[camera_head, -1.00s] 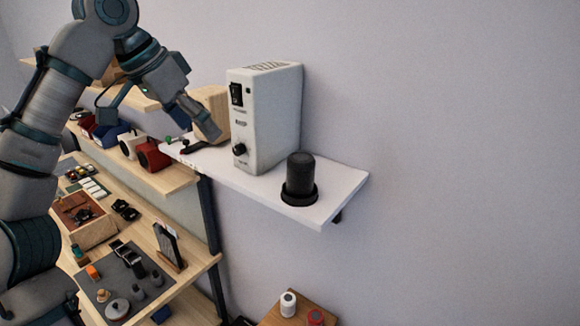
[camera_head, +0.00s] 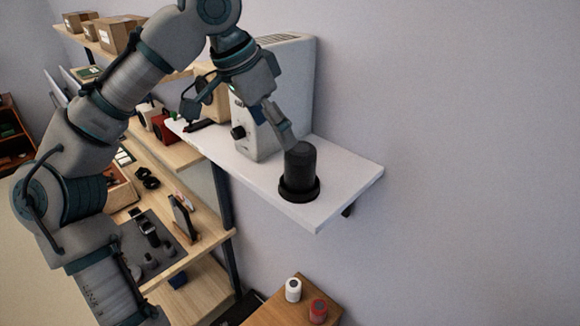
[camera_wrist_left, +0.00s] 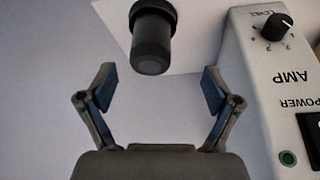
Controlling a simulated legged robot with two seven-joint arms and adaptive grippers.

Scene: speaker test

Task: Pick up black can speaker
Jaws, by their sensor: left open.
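The black can speaker (camera_head: 300,165) stands upright on a round black base (camera_head: 299,190) near the right end of a white wall shelf (camera_head: 335,192). In the left wrist view the speaker (camera_wrist_left: 152,38) shows at the top, centred ahead of the two fingers and apart from them. My left gripper (camera_wrist_left: 158,88) is open and empty. In the head view my left gripper (camera_head: 237,118) is in front of the amp, to the left of the speaker, with one finger reaching close to the speaker. My right gripper is not in view.
A white amp (camera_head: 300,90) stands on the shelf just behind my gripper; its side and knob (camera_wrist_left: 276,27) are close on the right in the left wrist view. A lower wooden stand (camera_head: 290,312) holds a white can (camera_head: 293,290) and a red can (camera_head: 318,311). Wall space right of the shelf is clear.

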